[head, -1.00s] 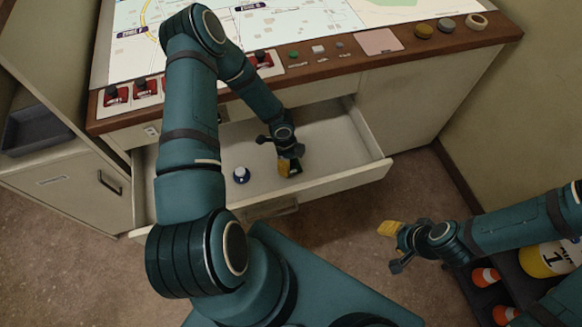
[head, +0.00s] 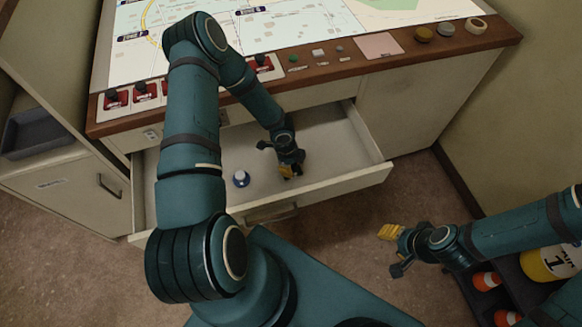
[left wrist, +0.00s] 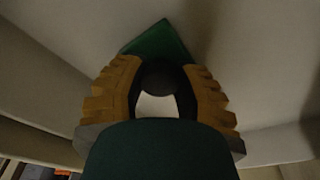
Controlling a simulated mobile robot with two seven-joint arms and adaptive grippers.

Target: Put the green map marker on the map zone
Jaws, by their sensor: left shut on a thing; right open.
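The green map marker (left wrist: 162,42) shows in the left wrist view as a green, angular piece between the yellow-padded fingers of my left gripper (left wrist: 160,78). That gripper is shut on it. In the head view my left gripper (head: 290,172) is down inside the open drawer, and the marker cannot be made out there. The map (head: 270,32) lies on top of the console, with dark zone labels, partly covered by my left arm. My right gripper (head: 395,247) is open and empty, out over the floor at right.
A blue and white piece (head: 241,178) stands in the drawer (head: 340,135), left of my left gripper. Red switches (head: 116,98), small buttons, a pink pad (head: 379,46) and round items line the console's front edge. Orange-and-white cones (head: 486,281) stand at lower right.

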